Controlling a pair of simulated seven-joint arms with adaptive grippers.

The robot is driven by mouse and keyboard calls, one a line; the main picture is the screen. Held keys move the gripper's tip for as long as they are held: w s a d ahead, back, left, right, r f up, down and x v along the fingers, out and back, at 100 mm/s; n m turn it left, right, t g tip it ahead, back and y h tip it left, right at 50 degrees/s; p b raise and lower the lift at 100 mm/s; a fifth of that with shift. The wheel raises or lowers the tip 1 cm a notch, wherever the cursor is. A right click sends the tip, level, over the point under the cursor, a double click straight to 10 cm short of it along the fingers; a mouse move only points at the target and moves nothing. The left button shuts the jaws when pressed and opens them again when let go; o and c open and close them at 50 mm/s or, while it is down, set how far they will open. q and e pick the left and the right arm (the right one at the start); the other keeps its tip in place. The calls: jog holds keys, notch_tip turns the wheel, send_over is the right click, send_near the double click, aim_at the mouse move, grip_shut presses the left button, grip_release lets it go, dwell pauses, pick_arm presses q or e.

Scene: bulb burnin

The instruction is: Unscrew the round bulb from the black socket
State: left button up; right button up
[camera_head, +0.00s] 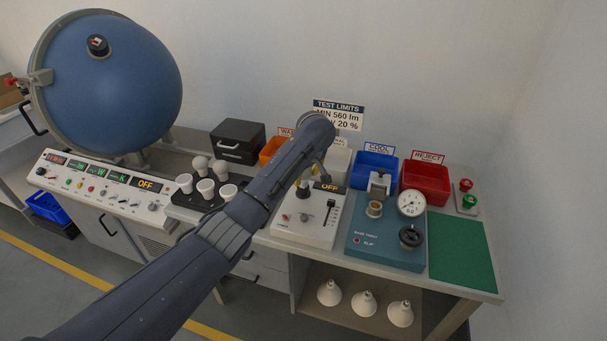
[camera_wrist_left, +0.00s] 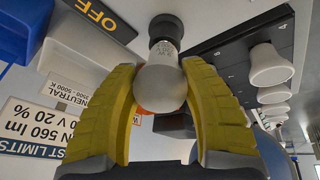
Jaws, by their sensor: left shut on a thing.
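The round bulb (camera_wrist_left: 160,88) has a frosted globe and a pale printed neck. In the left wrist view its neck end meets the black socket (camera_wrist_left: 166,27), and the two look in line. The yellow fingers of my left gripper (camera_wrist_left: 162,75) are on both sides of the globe, shut on it. In the head view my left arm reaches across to the white test console (camera_head: 300,229), and its hand hides most of the grip. The thread inside the socket is hidden. My right gripper is not in view.
The console's display (camera_head: 330,187) reads OFF. A black tray with several white bulbs (camera_head: 206,188) stands left of my arm. A blue base tester (camera_head: 385,245), blue bin (camera_head: 376,167), red bin (camera_head: 427,182) and green mat (camera_head: 460,250) are to the right.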

pick_arm(q)
jog(key=n, duration=0.1)
jog(key=n+y, duration=0.1)
jog(key=shift+d+n+g, duration=0.2)
jog(key=shift+n+g, duration=0.2)
jog(key=shift+a+n+g+y, duration=0.1)
jog(key=shift+n+g+y, duration=0.35)
jog(key=shift+n, duration=1.25)
jog(key=o, duration=1)
